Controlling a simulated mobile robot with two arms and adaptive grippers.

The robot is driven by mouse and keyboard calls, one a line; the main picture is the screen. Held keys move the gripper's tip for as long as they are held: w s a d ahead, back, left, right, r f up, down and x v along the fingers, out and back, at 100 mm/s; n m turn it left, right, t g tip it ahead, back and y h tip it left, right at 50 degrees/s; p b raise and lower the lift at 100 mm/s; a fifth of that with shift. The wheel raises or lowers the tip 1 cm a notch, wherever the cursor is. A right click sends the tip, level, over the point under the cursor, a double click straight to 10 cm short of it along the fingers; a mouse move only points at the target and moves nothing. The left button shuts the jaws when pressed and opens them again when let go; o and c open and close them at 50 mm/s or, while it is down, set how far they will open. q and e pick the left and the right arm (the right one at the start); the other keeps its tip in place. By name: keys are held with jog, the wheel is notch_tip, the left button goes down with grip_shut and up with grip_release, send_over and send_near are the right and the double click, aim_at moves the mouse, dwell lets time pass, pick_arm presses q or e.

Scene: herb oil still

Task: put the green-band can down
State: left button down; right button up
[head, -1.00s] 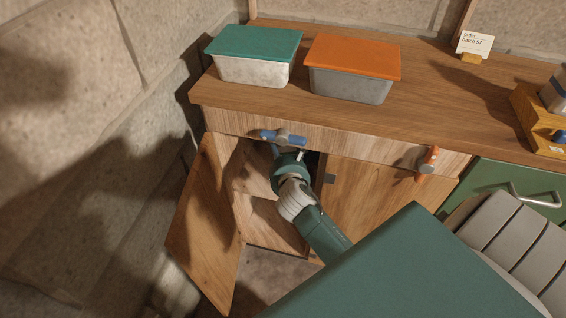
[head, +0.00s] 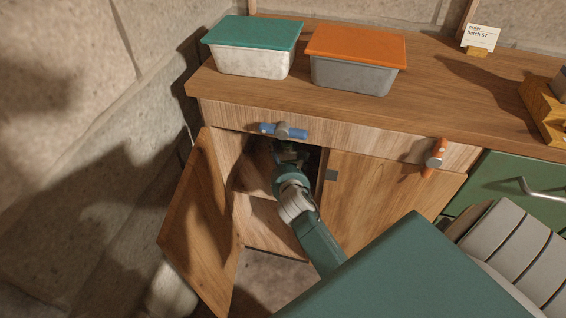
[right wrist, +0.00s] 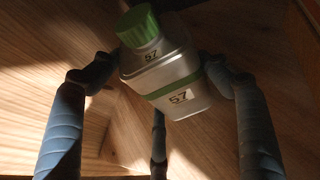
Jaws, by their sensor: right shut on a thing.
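The green-band can (right wrist: 165,75) shows in the right wrist view, a grey metal can with a green cap, a green band and labels reading 57. It looks tilted in this view. My right gripper (right wrist: 152,88) is shut on it, with a finger on either side. In the head view my right gripper (head: 290,155) reaches inside the open left compartment of the wooden cupboard (head: 370,195). The can cannot be made out there. Whether its base touches a wooden surface cannot be told. My left gripper is not in view.
The cupboard's left door (head: 200,225) stands open; the right door is closed. A blue-handled valve (head: 283,131) sits just above the opening and an orange one (head: 434,157) further right. A green-lidded box (head: 252,60) and an orange-lidded box (head: 353,72) stand on top.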

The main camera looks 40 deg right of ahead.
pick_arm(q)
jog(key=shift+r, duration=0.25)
pick_arm(e)
jog(key=shift+w, duration=0.1)
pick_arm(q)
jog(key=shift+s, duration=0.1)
pick_arm(e)
jog(key=o, duration=1.9)
jog(key=shift+f, duration=0.2)
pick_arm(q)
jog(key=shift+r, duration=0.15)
pick_arm(e)
jog(key=shift+r, duration=0.15)
pick_arm(q)
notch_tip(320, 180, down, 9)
jog(key=p, duration=0.2)
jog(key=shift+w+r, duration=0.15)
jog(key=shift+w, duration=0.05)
pick_arm(e)
jog(key=v, duration=0.7)
jog(key=shift+s+a+r, duration=0.1)
jog(key=shift+s+a, duration=0.05)
jog(key=shift+s, duration=0.15)
